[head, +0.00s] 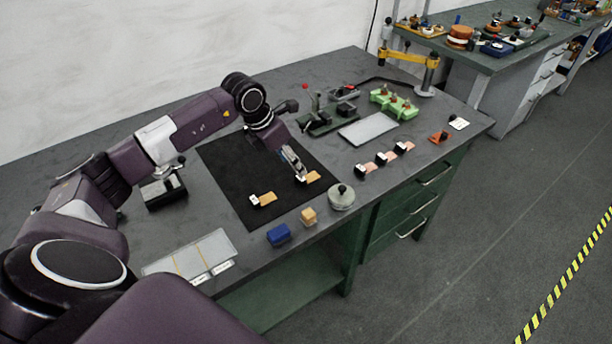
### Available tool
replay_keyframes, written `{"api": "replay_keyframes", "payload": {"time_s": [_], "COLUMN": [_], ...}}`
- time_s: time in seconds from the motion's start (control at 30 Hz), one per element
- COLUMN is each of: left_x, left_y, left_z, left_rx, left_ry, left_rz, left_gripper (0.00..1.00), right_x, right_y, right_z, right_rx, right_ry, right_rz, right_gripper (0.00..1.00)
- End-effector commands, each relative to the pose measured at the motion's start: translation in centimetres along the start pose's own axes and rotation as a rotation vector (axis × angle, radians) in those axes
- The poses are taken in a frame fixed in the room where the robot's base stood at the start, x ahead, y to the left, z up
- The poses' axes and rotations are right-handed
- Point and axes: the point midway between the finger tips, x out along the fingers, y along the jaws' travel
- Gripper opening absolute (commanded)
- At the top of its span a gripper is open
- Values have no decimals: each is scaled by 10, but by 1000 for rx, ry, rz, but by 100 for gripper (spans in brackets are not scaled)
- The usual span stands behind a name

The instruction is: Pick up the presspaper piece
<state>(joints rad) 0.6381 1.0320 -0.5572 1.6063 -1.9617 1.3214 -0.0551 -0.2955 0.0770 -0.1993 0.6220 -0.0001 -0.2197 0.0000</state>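Two small tan pieces, each with a white-and-black block at its left end, lie on the black mat (225,165); they look like presspaper. One tan piece (267,198) lies near the mat's front edge. The other tan piece (314,177) is farther right, near the mat's right edge. My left gripper (301,176) points down at this right piece, with its fingertips at or just above the piece's left end. The fingers partly cover that end. I cannot tell whether they touch it or how far apart they are. My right gripper is not in view.
In front of the mat are a blue block (279,235), a yellow block (308,216) and a round grey weight (341,197). Copper-coloured pieces (382,158) lie to the right, before a pale plate (369,129) and a green holder (393,103). A clear tray (205,248) lies front left.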

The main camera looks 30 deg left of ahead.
Motion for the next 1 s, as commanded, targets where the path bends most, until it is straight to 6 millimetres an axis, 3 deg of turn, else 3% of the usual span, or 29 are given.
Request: {"api": "replay_keyframes", "payload": {"time_s": [0.37,0.6,0.93,1.0], "left_x": [34,68,76,76], "left_y": [3,2,3,3], "left_z": [-4,-4,-5,-5], "left_rx": [0,-1,1,1], "left_ry": [19,15,15,15], "left_rz": [10,11,12,12], "left_gripper": [46,46,46,39], "right_x": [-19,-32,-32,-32], "right_y": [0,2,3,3], "right_z": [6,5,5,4], "right_rx": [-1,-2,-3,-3], "right_ry": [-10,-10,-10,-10], "right_rz": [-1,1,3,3], "right_gripper": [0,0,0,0]}}
